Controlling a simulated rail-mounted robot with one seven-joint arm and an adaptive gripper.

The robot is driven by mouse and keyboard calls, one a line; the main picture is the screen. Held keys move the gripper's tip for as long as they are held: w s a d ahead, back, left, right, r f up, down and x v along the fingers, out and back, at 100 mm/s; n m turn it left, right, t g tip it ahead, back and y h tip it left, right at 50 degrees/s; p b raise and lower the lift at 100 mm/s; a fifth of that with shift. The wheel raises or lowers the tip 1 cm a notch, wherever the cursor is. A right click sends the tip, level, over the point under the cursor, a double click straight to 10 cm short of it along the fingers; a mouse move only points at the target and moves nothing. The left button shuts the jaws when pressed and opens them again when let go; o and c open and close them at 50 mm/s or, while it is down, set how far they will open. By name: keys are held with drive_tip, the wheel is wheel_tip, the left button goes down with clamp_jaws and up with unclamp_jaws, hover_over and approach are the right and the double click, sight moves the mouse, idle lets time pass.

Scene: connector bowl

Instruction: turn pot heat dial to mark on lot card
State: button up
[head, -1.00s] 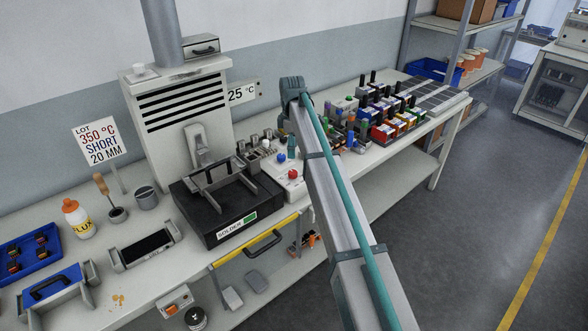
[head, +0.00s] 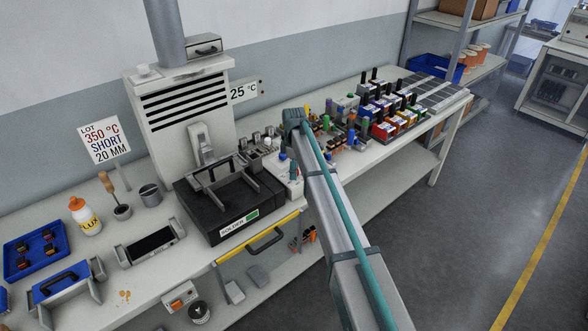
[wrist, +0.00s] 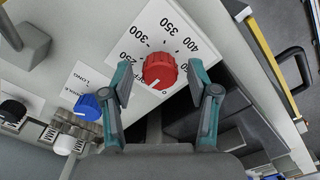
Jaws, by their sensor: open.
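The red heat dial (wrist: 160,70) shows in the wrist view on a white plate marked 250, 300, 350 and 400. Its white pointer line is turned toward the lower left of the picture, away from 350. My gripper (wrist: 160,65) is open, with one finger on each side of the dial and visible gaps; whether it touches is unclear. The lot card (head: 104,139) reads 350 °C, SHORT, 20 MM.
A blue knob (wrist: 88,107) sits beside the red dial, near a LONG label. Small metal parts stand behind the control box. A yellow front rail (head: 258,237) borders the pot. Connector racks (head: 385,122) fill the bench to the right.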

clamp_jaws()
